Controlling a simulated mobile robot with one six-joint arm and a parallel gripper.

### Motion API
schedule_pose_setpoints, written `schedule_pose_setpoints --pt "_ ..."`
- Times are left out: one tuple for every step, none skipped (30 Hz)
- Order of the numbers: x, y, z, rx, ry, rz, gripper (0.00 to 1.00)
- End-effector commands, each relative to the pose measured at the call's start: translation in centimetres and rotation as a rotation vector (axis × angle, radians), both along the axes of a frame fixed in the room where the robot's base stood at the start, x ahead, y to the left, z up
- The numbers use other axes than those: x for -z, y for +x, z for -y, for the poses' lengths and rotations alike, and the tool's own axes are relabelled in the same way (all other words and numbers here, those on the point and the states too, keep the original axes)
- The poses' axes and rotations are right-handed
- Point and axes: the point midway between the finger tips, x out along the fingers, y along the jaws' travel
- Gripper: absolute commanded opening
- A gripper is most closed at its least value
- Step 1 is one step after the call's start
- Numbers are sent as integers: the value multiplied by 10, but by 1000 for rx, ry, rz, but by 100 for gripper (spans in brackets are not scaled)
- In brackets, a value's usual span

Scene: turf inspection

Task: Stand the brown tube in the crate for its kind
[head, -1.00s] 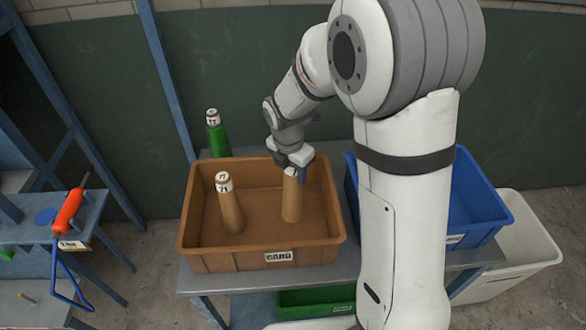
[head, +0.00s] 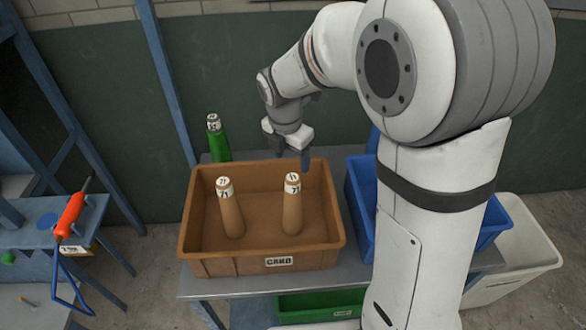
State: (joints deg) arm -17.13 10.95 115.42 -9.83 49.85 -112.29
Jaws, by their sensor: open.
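The brown crate (head: 215,262) stands on a grey table, with a label on its front that seems to read CARD. Two brown tubes with white, dark-marked caps stand upright in it. One brown tube (head: 231,212) is on the left and the other brown tube (head: 292,210) is on the right, apart from each other. My gripper (head: 293,158) is open and empty, above and behind the right tube's cap near the crate's back. I see no contact between the gripper and the tube.
A green tube (head: 218,142) stands behind the brown crate. A blue crate (head: 361,205) is to the right, partly hidden by my arm. A white bin (head: 528,250) is at far right. A green crate (head: 315,305) sits below. An orange-handled tool (head: 70,215) is at left.

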Motion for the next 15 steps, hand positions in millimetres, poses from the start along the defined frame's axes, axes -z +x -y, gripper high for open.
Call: schedule_pose_setpoints --pt "-12 0 -2 -1 1 4 63" --pt "-18 -1 -2 -1 1 6 63" --pt "-25 -2 -3 -1 1 4 63" --pt "-30 -3 -3 -1 1 4 63" --pt "-35 -3 -4 0 0 3 63" --pt "-40 -4 -4 0 1 4 63" --pt "-44 -4 -5 0 0 3 63" --pt "-47 -4 -5 0 -1 2 63" --pt "-50 -5 -5 0 0 1 63" --pt "-52 -5 -6 0 0 1 63" --pt "-53 -6 -6 0 0 0 63" --pt "-54 -6 -6 0 -1 -1 63" --pt "-55 -6 -6 0 -1 -1 63" --pt "-56 -6 -6 3 0 0 63" --pt "-56 -7 -5 14 2 2 63"
